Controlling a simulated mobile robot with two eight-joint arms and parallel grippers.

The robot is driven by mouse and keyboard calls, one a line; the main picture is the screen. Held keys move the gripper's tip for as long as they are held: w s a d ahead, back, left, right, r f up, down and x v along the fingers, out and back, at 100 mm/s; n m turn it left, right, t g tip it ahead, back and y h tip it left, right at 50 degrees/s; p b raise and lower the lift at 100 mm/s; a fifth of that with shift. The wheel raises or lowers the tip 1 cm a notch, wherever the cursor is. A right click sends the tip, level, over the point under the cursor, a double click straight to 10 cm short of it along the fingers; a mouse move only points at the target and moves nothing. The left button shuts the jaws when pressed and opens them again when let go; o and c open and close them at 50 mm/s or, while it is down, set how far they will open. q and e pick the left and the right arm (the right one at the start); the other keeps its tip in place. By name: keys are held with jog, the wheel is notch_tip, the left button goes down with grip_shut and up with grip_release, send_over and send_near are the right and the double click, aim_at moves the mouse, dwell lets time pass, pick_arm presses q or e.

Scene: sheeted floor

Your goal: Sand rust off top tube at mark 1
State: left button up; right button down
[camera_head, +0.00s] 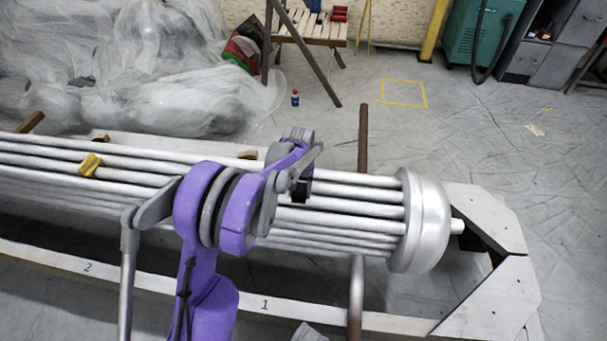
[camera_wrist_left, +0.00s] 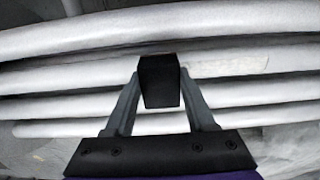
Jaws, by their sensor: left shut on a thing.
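A bundle of silvery tubes (camera_head: 345,192) runs across the frame into a round metal end cap (camera_head: 427,221). The mark 1 (camera_head: 264,304) is on the near rail, below my left arm. My left gripper (camera_head: 298,186) is over the bundle near that mark, shut on a small black block (camera_wrist_left: 160,82). In the left wrist view the block lies over the tubes; I cannot tell whether it touches. A pale, slightly yellowish patch (camera_wrist_left: 228,66) shows on a tube right of the block. My arm hides part of the tubes. My right gripper is not identifiable.
The mark 2 (camera_head: 87,267) is farther left on the rail. A yellow clamp-like piece (camera_head: 91,166) sits on the tubes. Brown bars (camera_head: 362,137) cross at the bundle. Plastic-wrapped heaps (camera_head: 150,75) lie behind. A small bottle (camera_head: 295,98) stands on open floor.

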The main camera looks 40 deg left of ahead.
pick_arm(q)
notch_tip(320, 180, up, 4)
jog(key=shift+s+a+f+p, duration=0.1)
jog(key=shift+p, duration=0.75)
jog(key=shift+r+p, duration=1.35)
jog(key=shift+r, duration=0.95)
